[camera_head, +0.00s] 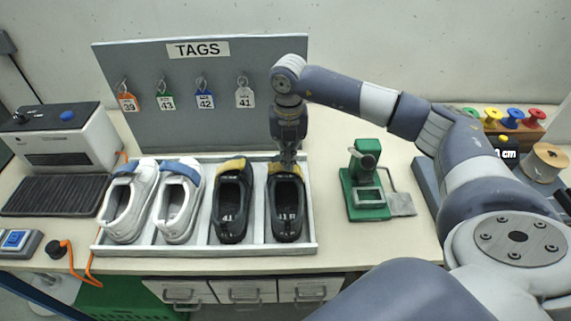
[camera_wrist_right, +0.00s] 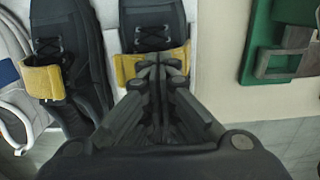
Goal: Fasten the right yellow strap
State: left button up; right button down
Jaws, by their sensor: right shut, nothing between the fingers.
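A black shoe (camera_head: 286,212) with a yellow strap (camera_head: 272,168) lies in the rightmost compartment of the tray; its inside is marked 41 R. My right gripper (camera_head: 287,161) is shut and empty, pointing down over the strap end of this shoe. In the right wrist view the right yellow strap (camera_wrist_right: 126,67) shows on both sides of my shut fingers (camera_wrist_right: 160,62), which hide its middle. I cannot tell whether the fingers touch it. The other black shoe (camera_head: 231,212), with its yellow strap (camera_head: 231,165), lies in the compartment to the left. My left gripper is out of view.
Two white shoes (camera_head: 128,205) with blue straps lie in the tray's left half. The tag board (camera_head: 215,120) stands behind the tray (camera_head: 205,250). A green device (camera_head: 366,185) stands to the right, with bare table between it and the tray.

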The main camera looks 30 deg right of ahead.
jog(key=shift+f, duration=0.3)
jog(key=shift+r, duration=0.15)
notch_tip(320, 180, up, 9)
jog(key=p, duration=0.5)
jog(key=shift+p, duration=0.35)
